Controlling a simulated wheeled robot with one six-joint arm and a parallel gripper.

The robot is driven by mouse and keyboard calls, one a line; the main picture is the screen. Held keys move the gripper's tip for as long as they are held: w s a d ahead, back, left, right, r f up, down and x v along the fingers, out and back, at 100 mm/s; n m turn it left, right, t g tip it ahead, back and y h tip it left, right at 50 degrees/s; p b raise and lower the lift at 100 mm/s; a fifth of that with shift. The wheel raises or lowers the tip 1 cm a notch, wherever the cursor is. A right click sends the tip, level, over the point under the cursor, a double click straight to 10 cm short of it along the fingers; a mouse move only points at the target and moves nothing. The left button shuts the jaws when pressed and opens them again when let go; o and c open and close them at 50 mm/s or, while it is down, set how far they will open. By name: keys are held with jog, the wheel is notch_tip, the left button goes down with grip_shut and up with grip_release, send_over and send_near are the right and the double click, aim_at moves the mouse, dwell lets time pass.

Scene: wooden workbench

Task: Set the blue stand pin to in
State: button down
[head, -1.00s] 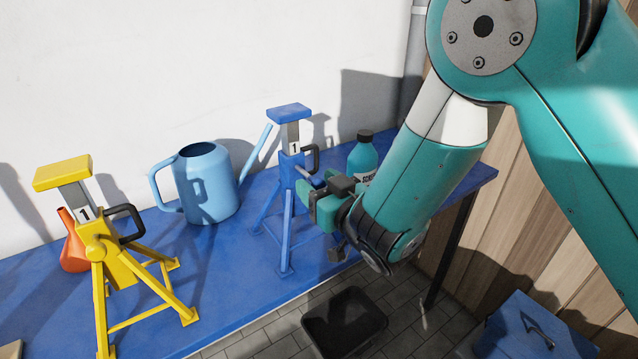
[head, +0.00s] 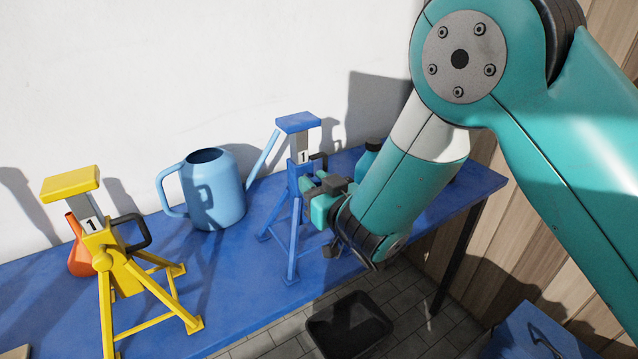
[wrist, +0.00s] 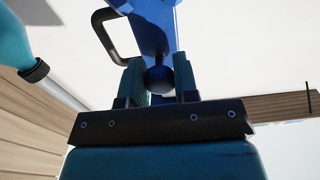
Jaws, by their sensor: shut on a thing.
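The blue stand (head: 295,190) stands on the blue workbench, with a flat blue head, a grey post marked 1 and a dark side handle. My gripper (head: 312,192) is right up against its right side. In the wrist view, my gripper (wrist: 160,78) has its two fingers on either side of the round dark blue pin knob (wrist: 159,79), shut on it. The blue stand's body (wrist: 153,25) rises just beyond the knob.
A yellow stand (head: 120,265), an orange funnel-like vessel (head: 80,255) and a light blue watering can (head: 212,190) stand to the left. A teal bottle (head: 368,158) is partly hidden behind my arm. A black tray (head: 348,325) lies on the floor below.

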jog(key=c, duration=0.8)
grip_release()
jog(key=shift+s+a, duration=0.1)
jog(key=shift+a, duration=0.15)
jog(key=shift+c, duration=0.2)
jog(key=b+v, duration=1.7)
jog(key=b, duration=0.8)
jog(key=shift+d, duration=0.25)
jog(key=shift+s, duration=0.1)
